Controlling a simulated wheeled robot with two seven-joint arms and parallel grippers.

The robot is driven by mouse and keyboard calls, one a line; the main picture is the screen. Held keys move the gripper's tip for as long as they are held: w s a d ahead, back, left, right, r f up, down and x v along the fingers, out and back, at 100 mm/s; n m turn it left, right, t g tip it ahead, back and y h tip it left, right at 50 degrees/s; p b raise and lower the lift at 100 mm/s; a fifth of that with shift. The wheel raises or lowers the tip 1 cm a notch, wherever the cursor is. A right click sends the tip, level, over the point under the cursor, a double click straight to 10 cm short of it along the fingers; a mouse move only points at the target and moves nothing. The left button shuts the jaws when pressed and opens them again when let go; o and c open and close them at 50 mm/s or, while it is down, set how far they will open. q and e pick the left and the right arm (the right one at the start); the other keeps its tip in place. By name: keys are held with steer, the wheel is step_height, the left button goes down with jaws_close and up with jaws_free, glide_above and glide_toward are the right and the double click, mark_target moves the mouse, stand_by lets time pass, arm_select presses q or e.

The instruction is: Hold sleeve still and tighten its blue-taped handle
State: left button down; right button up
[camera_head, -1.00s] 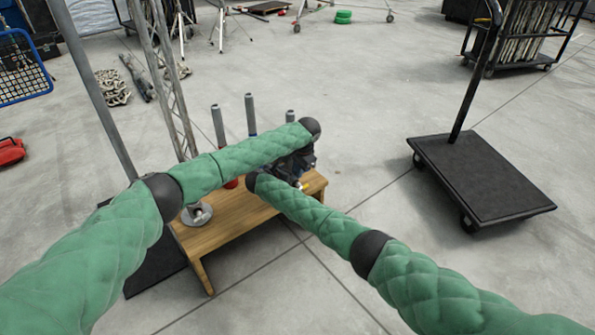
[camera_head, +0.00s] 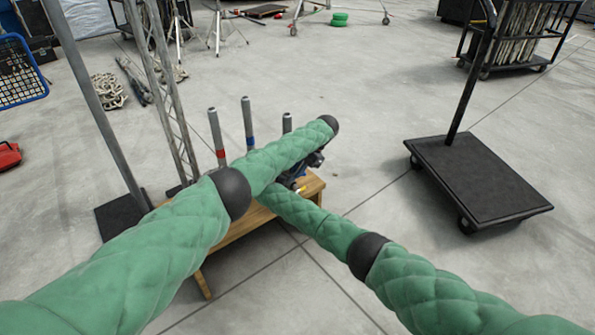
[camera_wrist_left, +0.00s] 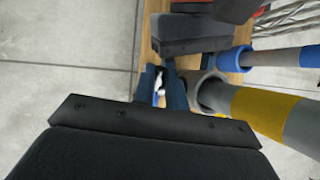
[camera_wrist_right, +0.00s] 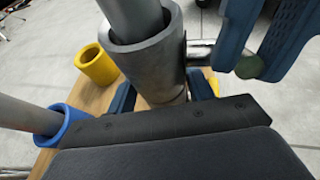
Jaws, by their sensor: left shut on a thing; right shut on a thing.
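A grey sleeve (camera_wrist_right: 155,65) stands on a wooden bench (camera_head: 238,225) with a grey pole in it; the left wrist view also shows this sleeve (camera_wrist_left: 210,92). My right gripper (camera_wrist_right: 160,97) is shut around the sleeve's lower part. My left gripper (camera_head: 300,178) is shut at the sleeve's side handle (camera_wrist_right: 250,67), whose rounded end shows by its blue fingers in the right wrist view. A bar runs from the sleeve towards those fingers. Tape on the handle is not clear. In the head view, my left arm hides the sleeve and most of both grippers.
A blue sleeve (camera_wrist_right: 72,122) with a pole and an empty yellow sleeve (camera_wrist_right: 97,65) stand close by. Other poles (camera_head: 217,138) rise behind my left arm. A lattice truss (camera_head: 170,95) stands left, a black trolley (camera_head: 478,180) right. Open floor lies between bench and trolley.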

arm_select(q)
steer(key=shift+a, duration=0.2)
stand_by(0.4)
steer(key=c, duration=1.6)
jaws_free()
steer(key=shift+o, duration=0.8)
steer(key=shift+d, duration=0.15)
steer(key=v, duration=1.2)
steer(key=shift+f, duration=0.15)
steer(key=shift+w+d, duration=0.1)
